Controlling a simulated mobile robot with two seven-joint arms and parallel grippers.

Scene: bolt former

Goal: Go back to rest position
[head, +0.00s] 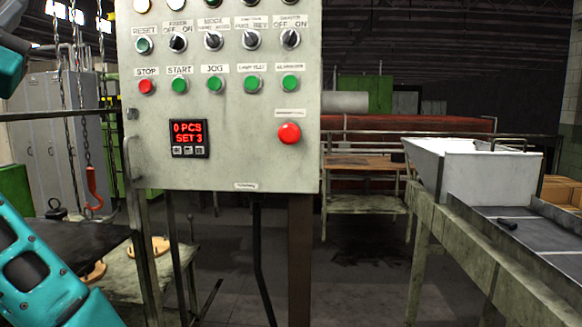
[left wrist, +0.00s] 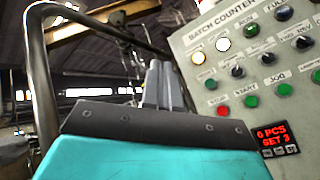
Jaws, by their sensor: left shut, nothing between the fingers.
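My left gripper (left wrist: 163,78) shows in the left wrist view as two grey fingers close together, shut and empty, rising above its dark mount. It points up and stands left of the control panel (left wrist: 262,75), apart from it as far as I can tell. In the head view, teal parts of my arm show at the left edge, but no gripper fingers. The grey control panel (head: 219,95) fills the upper middle there. Its red display (head: 188,138) reads 0 PCS, SET 3. My right gripper is in neither view.
A metal bar frame (left wrist: 45,75) runs close to the left gripper. Chains with a red hook (head: 93,188) hang at the left. A light bin (head: 470,165) and a conveyor (head: 540,235) with a small dark part stand at the right. Open floor lies beyond the panel.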

